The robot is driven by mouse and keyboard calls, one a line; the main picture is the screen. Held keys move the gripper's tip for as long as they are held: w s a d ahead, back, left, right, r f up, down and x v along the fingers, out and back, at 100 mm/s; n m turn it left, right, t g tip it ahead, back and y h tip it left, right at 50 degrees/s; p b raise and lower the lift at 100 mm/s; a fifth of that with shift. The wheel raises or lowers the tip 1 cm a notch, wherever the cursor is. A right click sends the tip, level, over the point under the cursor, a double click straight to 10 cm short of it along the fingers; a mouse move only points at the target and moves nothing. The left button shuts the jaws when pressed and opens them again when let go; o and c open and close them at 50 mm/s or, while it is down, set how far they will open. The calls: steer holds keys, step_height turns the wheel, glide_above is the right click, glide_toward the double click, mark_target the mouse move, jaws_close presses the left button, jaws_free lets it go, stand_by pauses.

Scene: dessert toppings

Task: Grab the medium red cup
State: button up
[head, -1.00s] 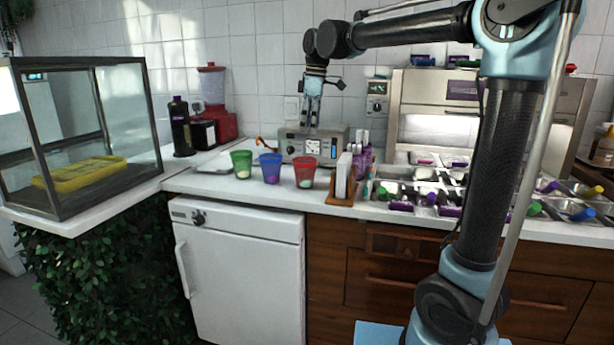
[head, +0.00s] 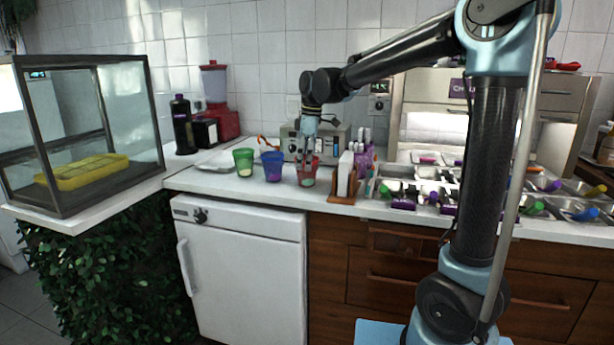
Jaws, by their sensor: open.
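The red cup (head: 307,179) stands upright on the white counter, at the right end of a row of three cups. The blue cup (head: 272,167) is to its left and the green cup (head: 243,162) is at the left end. My gripper (head: 308,162) points down at the red cup, with its fingers at the cup's rim and upper part. It is open. The fingertips are small here, and I cannot tell whether they touch the cup or how far they reach inside or around it.
A grey machine (head: 325,142) stands just behind the cups. A wooden holder with white cards (head: 345,178) stands close to the right of the red cup. Topping trays (head: 430,190) fill the counter further right. A white tray (head: 215,161) lies left of the green cup.

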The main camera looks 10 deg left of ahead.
mark_target(305, 173)
steer(key=shift+w+a+f, duration=0.1)
steer(key=shift+w+f, duration=0.05)
steer(key=shift+f, duration=2.4)
steer(key=c, duration=1.1)
